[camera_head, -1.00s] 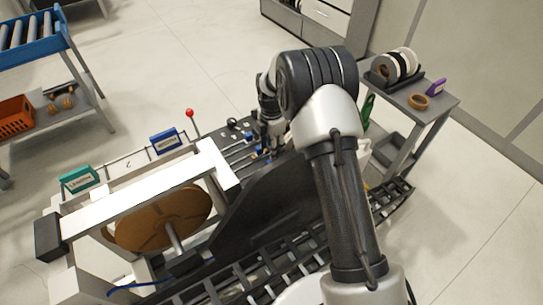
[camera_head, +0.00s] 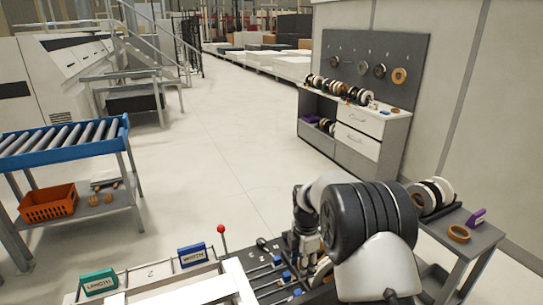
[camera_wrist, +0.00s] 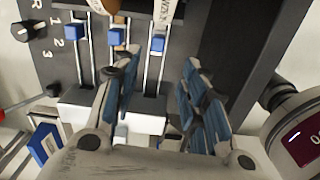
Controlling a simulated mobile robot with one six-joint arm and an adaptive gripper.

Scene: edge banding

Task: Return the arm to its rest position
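My arm reaches over the edge banding machine (camera_head: 232,282), its big black joint at the lower right of the head view. My gripper (camera_wrist: 160,72) shows in the wrist view with its two blue-padded fingers apart and nothing between them. It hangs over the machine's panel (camera_wrist: 225,55), where rails carry blue slider blocks (camera_wrist: 157,43). In the head view the wrist end is beside the blue-ended sliders (camera_head: 277,262); the fingertips are not clear there.
A red-knobbed lever (camera_head: 222,230) stands left of my wrist. Green (camera_head: 99,282) and blue (camera_head: 193,255) labelled blocks sit further left. A small side table (camera_head: 475,240) with tape rolls is close on the right. A roller cart (camera_head: 62,145) is at left. The floor between is open.

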